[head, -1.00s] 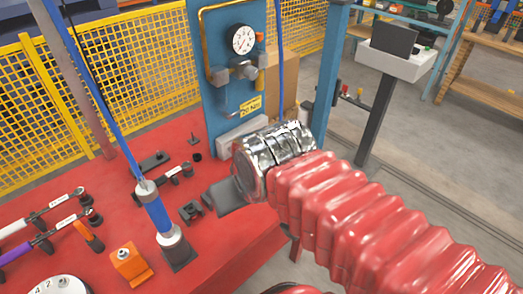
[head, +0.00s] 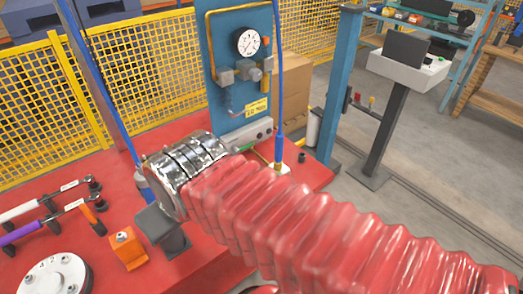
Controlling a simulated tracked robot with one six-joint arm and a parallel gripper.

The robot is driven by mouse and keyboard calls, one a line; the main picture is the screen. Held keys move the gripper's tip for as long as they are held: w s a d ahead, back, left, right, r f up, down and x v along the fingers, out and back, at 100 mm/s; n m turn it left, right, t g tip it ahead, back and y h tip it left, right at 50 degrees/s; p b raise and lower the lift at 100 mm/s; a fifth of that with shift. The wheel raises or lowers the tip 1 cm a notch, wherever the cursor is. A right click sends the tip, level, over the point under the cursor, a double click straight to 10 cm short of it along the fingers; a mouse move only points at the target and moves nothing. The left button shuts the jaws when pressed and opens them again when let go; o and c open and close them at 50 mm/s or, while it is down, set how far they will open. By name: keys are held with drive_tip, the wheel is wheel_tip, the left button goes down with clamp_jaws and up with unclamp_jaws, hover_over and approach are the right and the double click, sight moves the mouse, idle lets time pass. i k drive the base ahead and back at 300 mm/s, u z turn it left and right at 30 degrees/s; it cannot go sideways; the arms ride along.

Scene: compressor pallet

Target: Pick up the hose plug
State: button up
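A blue hose (head: 103,107) comes down at the left and ends in a blue fitting (head: 146,187), which looks like the hose plug. My silver wrist and dark gripper hide most of this fitting. A second blue hose (head: 280,70) hangs to the right of the gauge panel and ends in a blue fitting (head: 278,148) near a pale base on the red pallet. My gripper (head: 160,226) is at the left fitting, over or beside it. Its fingers are largely covered, so I cannot tell whether it is open, shut or touching.
The blue panel (head: 226,98) carries a gauge (head: 248,42) and pipes. Yellow mesh fencing (head: 45,115) stands behind. My red-sleeved arm crosses the pallet.

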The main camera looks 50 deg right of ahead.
sight(279, 136)
drive_tip(key=u, duration=1.35)
drive_tip(key=k, duration=1.3)
drive_tip(key=u, duration=0.25)
drive_tip(key=i, duration=0.5)
